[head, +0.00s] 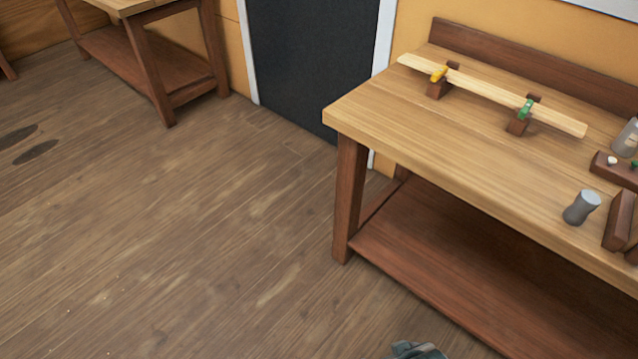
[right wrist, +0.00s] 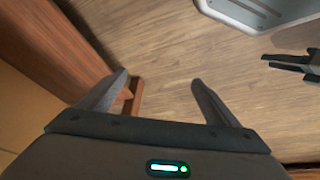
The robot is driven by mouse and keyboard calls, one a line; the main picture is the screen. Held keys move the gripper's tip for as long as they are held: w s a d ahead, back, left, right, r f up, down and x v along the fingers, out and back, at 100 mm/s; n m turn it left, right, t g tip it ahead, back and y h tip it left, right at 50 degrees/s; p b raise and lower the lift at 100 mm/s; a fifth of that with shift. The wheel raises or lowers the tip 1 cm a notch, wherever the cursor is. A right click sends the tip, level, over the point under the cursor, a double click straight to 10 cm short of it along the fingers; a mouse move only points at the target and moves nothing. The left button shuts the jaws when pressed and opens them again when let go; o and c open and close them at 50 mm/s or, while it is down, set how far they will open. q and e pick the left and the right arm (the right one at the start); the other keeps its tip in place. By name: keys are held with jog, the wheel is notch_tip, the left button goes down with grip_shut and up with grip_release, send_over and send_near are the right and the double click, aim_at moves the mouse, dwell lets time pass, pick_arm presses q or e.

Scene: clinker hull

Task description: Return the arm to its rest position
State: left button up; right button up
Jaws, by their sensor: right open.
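My right gripper (right wrist: 160,80) is open in the right wrist view. The fingers are clear of the brown wooden furniture at the left of that view. Part of another dark gripper, which looks like my left gripper (right wrist: 285,62), shows at the right edge of that view; its jaw opening is too small to judge. In the head view only a small grey-green piece of my arm shows at the bottom edge.
A workbench (head: 440,150) with a lower shelf (head: 450,270) fills the right. On it lie a pale plank (head: 490,93) across two brown blocks with yellow and green clamps, and a grey cylinder (head: 581,207). Another bench (head: 150,60) stands back left. Open floor (head: 180,230) lies between.

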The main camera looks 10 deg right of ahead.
jog(key=s+a+f+t, duration=0.1)
jog(key=f, duration=1)
jog(key=a+f+t+y, duration=0.1)
jog(key=a+f, duration=0.1)
jog(key=f, duration=1)
jog(key=shift+s, duration=0.35)
jog(key=shift+a+f, duration=0.1)
